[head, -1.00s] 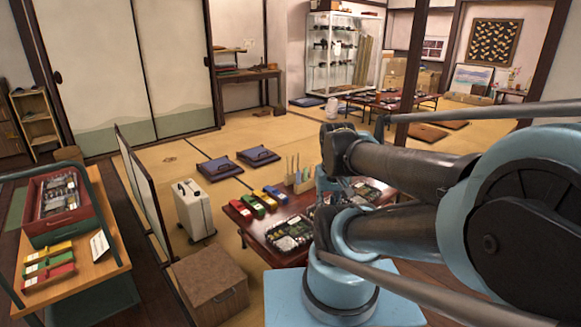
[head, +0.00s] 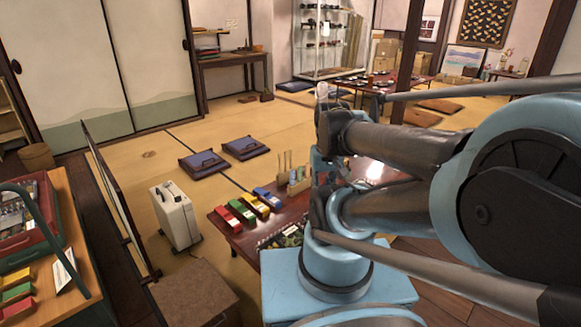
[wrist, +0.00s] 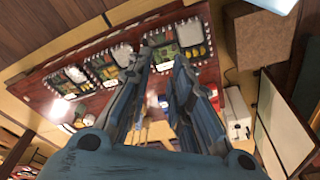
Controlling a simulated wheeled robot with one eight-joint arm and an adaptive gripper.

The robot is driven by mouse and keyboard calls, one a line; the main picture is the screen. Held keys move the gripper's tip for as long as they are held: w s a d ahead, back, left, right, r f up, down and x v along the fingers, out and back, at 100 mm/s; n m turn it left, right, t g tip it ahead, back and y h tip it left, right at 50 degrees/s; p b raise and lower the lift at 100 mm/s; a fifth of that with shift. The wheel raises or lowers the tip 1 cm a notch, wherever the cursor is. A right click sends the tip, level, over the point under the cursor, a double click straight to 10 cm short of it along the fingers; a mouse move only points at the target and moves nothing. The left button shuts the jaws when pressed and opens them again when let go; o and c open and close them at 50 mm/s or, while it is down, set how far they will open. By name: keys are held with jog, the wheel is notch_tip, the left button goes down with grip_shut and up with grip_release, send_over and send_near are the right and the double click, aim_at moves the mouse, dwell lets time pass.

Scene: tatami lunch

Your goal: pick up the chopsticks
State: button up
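Thin upright sticks (head: 288,160) stand in a wooden holder (head: 297,186) on the dark red low table (head: 222,222) in the head view. They may be the chopsticks, but they are too small to tell. Colored cases with white ends, such as the red one (head: 227,216), lie in a row left of the holder. My gripper (wrist: 162,58) is open over the table in the wrist view, with a clear gap between its fingers and nothing in it. In the head view my arm hides much of the table's right side.
Lunch boxes (wrist: 190,38) line the table in the wrist view. A white suitcase (head: 172,216), a brown box (head: 190,296) and a low screen (head: 115,205) stand left of the table. A cart (head: 80,275) is at far left. Tatami behind has two blue cushions (head: 203,163).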

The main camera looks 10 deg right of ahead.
jog(key=w+a+r+n+t+y, duration=0.1)
jog(key=w+a+r, duration=0.15)
jog(key=w, duration=0.55)
jog(key=w+a+r+n+y, duration=0.15)
jog(key=w+r, duration=0.25)
jog(key=w, duration=0.4)
jog(key=w+d+f+n+t+y, duration=0.2)
jog(key=w+y, duration=0.1)
jog(key=w, duration=1.5)
jog(key=w+d+f+n+t+y, duration=0.15)
jog(key=w+f, duration=0.25)
jog(key=w, duration=0.4)
jog(key=w+d+f+t, duration=0.1)
jog(key=w+d+f, duration=0.25)
jog(key=w, duration=0.45)
jog(key=w+d+f+t, duration=0.1)
jog(key=w+d+f, duration=0.15)
jog(key=f, duration=0.25)
jog(key=w+d+f+n+t, duration=0.1)
jog(key=w+f, duration=0.2)
jog(key=f, duration=0.2)
jog(key=w+d+f+t, duration=0.1)
jog(key=w+d+f, duration=0.15)
jog(key=f, duration=0.25)
jog(key=r+x, duration=0.1)
jog(key=x, duration=1.7)
jog(key=shift+a+y, duration=0.3)
jog(key=shift+y, duration=0.1)
jog(key=shift+w, duration=0.15)
jog(key=c, duration=0.5)
